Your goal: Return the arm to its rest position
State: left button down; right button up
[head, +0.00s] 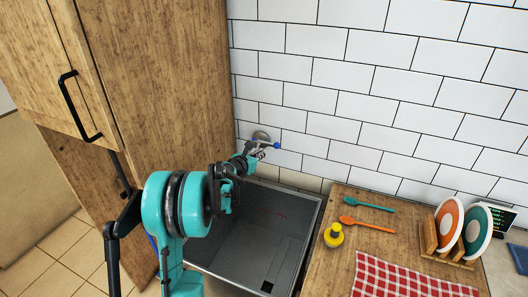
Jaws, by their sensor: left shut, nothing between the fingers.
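My left arm, teal and black, comes in from the lower left and reaches over the sink. Its gripper (259,155) is small in the view, near the tiled wall, and is shut and empty. It is close to a grey round wall fitting with a blue tip (262,137); I cannot tell whether they touch. My arm's own links hide part of the gripper and of the sink's left side. My right gripper is not in view.
A dark grey sink (240,245) lies below the arm. A tall wooden cabinet (165,80) with black handles stands close on the left.

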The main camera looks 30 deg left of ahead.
pick_arm(q)
jog(key=p+v, duration=0.1)
jog(key=v, duration=0.6)
jog(key=shift+d, duration=0.3)
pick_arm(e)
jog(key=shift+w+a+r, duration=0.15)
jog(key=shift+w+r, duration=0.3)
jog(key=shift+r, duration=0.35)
